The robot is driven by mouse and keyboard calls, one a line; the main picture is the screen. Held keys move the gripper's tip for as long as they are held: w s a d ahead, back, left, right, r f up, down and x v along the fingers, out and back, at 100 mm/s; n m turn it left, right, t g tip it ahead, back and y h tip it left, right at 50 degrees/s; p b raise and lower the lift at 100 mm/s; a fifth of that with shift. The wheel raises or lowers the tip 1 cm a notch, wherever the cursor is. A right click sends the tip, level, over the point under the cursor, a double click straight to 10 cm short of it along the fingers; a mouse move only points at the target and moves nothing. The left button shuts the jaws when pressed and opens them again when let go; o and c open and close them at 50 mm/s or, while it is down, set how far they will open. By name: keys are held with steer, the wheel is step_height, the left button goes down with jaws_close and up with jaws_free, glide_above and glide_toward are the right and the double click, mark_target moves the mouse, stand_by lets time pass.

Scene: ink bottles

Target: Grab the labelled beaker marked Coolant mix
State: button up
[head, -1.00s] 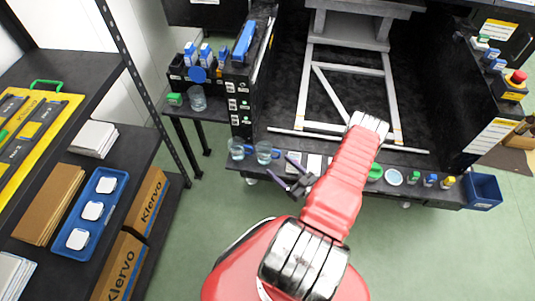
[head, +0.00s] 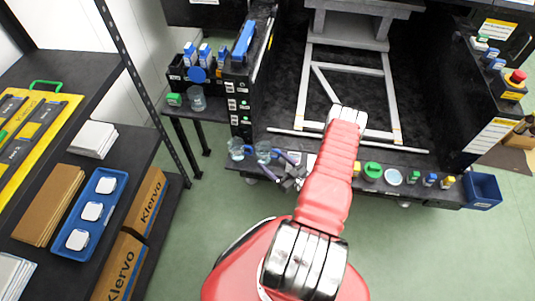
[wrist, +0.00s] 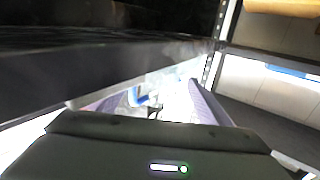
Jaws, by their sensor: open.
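Two clear beakers stand side by side at the left end of the low dark bench's front edge: a left beaker (head: 236,149) and a right beaker (head: 263,150). A third clear beaker (head: 196,98) stands on the small side shelf. No beaker label is readable, so I cannot tell which is Coolant mix. My gripper (head: 275,164) is open, its dark purple fingers close to the right beaker. In the wrist view, my gripper (wrist: 158,100) has its fingers spread, with a bright, washed-out clear shape bearing a blue mark (wrist: 141,96) ahead between them.
A green-lidded container (head: 372,170), a white dish (head: 393,177) and small coloured bottles (head: 430,179) line the bench edge to the right. A blue bin (head: 482,190) hangs at its right end. A shelf rack (head: 95,160) stands left. Green floor lies open between.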

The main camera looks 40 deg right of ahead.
mark_target(269, 158)
steer(key=shift+w+a, duration=0.1)
steer(key=shift+w, duration=1.6)
steer(key=c, duration=1.2)
steer(key=shift+o, duration=0.2)
steer(key=shift+r, duration=0.2)
step_height(269, 158, up, 10)
steer(key=shift+f, duration=0.2)
stand_by(0.4)
